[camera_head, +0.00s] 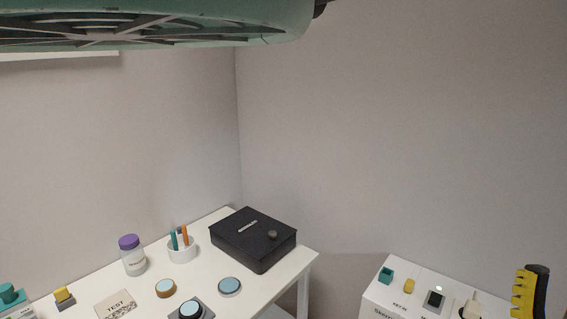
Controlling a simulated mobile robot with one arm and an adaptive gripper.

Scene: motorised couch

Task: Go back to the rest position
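My gripper cannot be made out in the head view, and no fingertips show. A large teal-grey shape with dark ribs crosses the top left of the view, close to the camera. I cannot tell whether it is part of me.
A white table (285,284) at lower left bears a black box (253,238), a white cup (182,254) with pens, a purple-lidded jar (133,258) and several small parts. A white stand (372,305) at lower right bears small items and a yellow-black toothed thing (523,292). A gap separates them.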

